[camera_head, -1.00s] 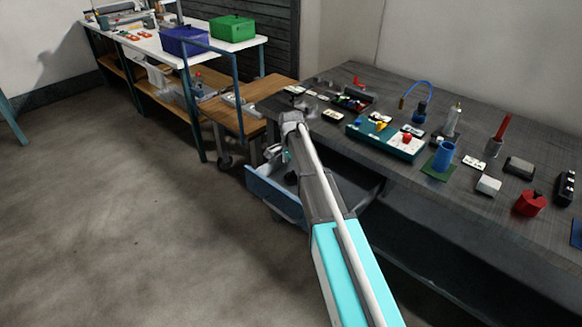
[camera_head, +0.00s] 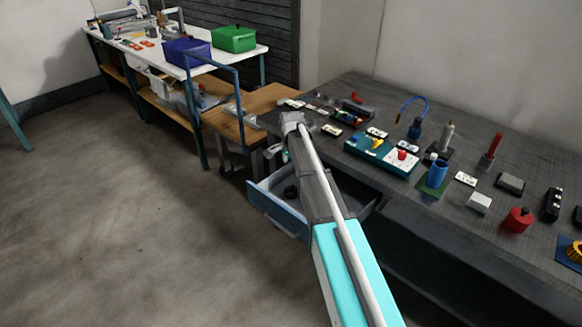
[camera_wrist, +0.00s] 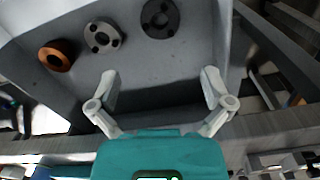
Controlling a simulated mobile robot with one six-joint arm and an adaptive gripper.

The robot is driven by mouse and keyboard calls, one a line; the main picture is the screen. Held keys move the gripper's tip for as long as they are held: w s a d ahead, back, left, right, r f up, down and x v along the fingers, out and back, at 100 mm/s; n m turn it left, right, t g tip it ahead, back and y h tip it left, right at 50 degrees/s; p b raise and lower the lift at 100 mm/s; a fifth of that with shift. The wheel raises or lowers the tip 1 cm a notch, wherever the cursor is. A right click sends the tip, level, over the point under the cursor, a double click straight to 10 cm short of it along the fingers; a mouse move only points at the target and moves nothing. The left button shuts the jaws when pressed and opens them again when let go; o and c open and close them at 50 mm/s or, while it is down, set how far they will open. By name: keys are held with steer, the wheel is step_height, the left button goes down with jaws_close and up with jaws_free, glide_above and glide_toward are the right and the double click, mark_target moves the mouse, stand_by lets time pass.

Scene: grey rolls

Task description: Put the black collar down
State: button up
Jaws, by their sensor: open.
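The black collar (camera_wrist: 160,18) lies flat on the floor of the open drawer (camera_wrist: 150,70) in the wrist view, near the top edge of the picture. A grey collar (camera_wrist: 102,38) and a copper-coloured collar (camera_wrist: 55,55) lie to its left. My gripper (camera_wrist: 160,88) is open and empty over the drawer, its fingers spread wide and apart from all three collars. In the head view the blue-fronted drawer (camera_head: 278,213) stands open under the bench, with a dark ring-like shape inside. My arm hides part of the drawer there.
The grey bench (camera_head: 460,235) at the right carries a teal board (camera_head: 372,157), a blue cup (camera_head: 438,174), a red pot (camera_head: 517,220) and other small parts. A white-topped table (camera_head: 150,55) with bins stands behind. The floor at the left is clear.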

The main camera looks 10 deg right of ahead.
steer(key=shift+r, duration=0.1)
stand_by(0.6)
steer(key=s+n, duration=1.3)
steer(key=s, duration=1.6)
steer(key=shift+s, duration=0.1)
